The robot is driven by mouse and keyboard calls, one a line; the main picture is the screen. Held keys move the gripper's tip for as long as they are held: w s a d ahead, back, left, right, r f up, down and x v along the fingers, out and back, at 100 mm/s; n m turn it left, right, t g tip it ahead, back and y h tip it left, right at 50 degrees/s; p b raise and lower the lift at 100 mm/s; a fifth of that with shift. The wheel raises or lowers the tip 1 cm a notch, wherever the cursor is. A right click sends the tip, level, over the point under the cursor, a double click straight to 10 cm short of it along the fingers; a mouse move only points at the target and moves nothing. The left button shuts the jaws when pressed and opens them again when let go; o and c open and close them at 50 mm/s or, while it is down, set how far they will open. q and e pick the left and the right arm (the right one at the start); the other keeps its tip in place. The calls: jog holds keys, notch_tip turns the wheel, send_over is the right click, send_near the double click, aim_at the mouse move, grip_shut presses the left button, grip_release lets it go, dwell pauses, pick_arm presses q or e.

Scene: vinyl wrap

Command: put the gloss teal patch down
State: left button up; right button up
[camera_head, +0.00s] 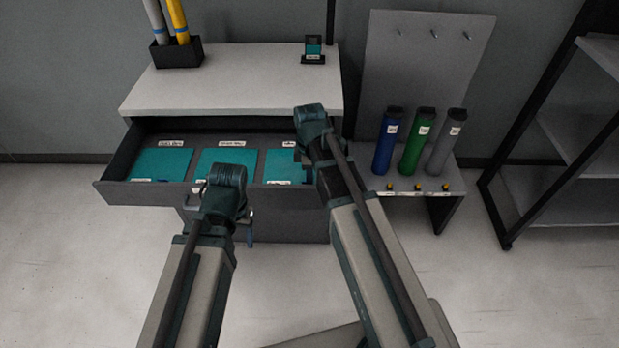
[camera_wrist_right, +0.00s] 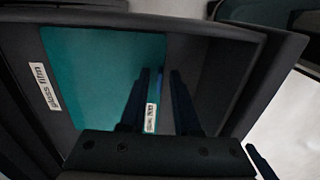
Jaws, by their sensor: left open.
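The gloss teal patch (camera_wrist_right: 95,75) lies flat in the right-hand compartment of the open drawer; it also shows in the head view (camera_head: 280,166). A small white label (camera_wrist_right: 151,118) on it shows between my right fingers. My right gripper (camera_wrist_right: 163,95) points down into that compartment, over the patch's edge. Its two fingers stand apart with a gap between them, so it looks open. In the head view my right wrist hides the patch's right part. My left gripper (camera_head: 235,222) hangs open in front of the drawer, mostly hidden by its wrist.
The drawer (camera_head: 115,190) holds two more teal patches, in its left (camera_head: 160,164) and middle (camera_head: 217,165) compartments. A gloss film label (camera_wrist_right: 45,86) is on the drawer. Blue, green and grey rolls (camera_head: 418,142) stand on a low bench at right. The cabinet top (camera_head: 240,80) is mostly clear.

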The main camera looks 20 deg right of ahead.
jog(key=shift+r, duration=0.15)
notch_tip(320, 180, up, 12)
jog(key=p, duration=1.3)
jog(key=s+a+m+h, duration=0.1)
jog(key=s+a+m, duration=0.9)
jog(key=s, duration=0.4)
jog(key=shift+s+a+m+b, duration=0.15)
jog(key=shift+a+m+b, duration=0.15)
jog(key=shift+m, duration=0.2)
jog(key=shift+r, duration=0.1)
